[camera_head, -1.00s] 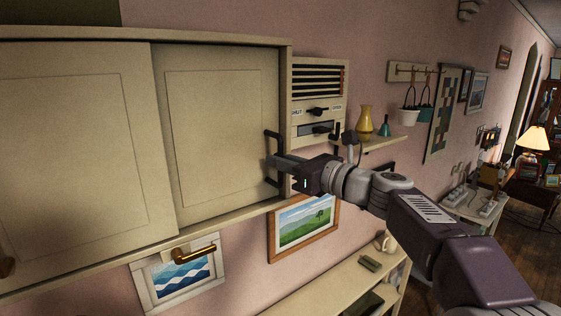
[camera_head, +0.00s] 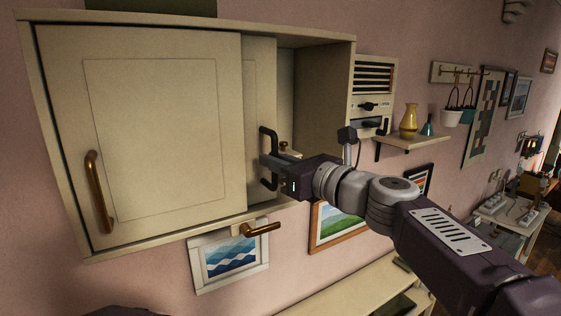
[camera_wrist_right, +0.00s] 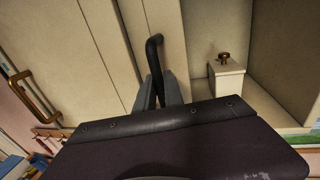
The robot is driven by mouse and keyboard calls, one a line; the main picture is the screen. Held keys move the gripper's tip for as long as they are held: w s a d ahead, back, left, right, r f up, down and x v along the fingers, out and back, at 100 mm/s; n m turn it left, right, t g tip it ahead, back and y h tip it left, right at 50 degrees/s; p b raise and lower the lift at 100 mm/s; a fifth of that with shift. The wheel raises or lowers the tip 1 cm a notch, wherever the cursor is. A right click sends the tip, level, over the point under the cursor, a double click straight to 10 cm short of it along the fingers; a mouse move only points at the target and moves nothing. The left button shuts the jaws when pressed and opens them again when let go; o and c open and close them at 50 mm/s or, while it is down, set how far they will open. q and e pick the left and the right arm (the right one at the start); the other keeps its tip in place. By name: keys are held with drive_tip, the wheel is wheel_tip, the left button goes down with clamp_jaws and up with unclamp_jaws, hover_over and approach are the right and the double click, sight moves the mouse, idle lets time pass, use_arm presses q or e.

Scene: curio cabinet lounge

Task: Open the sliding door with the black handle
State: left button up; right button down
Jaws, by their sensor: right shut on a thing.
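The wall cabinet has two cream sliding doors. The rear door (camera_head: 259,90) carries the black handle (camera_head: 267,137) near its right edge and is slid left, mostly behind the front door (camera_head: 150,130). The front door has a brass handle (camera_head: 98,190) on its left. My right gripper (camera_head: 272,163) is shut on the black handle; the handle also shows between the fingers in the right wrist view (camera_wrist_right: 153,52). The cabinet's right part is open, with a small white box with a brown knob (camera_wrist_right: 226,78) inside. My left gripper is not in view.
A brass lever (camera_head: 262,229) juts out below the cabinet, above a wave picture (camera_head: 230,262). A vented panel with dark knobs (camera_head: 372,95) is right of the cabinet. A wall shelf (camera_head: 412,141) holds a yellow vase (camera_head: 409,121). A low shelf (camera_head: 350,290) runs underneath.

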drive_tip(key=shift+w+d, duration=0.2)
drive_tip(key=shift+d, duration=0.05)
drive_tip(key=shift+s+a, duration=0.1)
drive_tip(key=c, duration=1.5)
unclamp_jaws()
drive_tip(key=shift+o, duration=0.2)
drive_tip(key=b+v, duration=0.3)
drive_tip(key=v, duration=0.6)
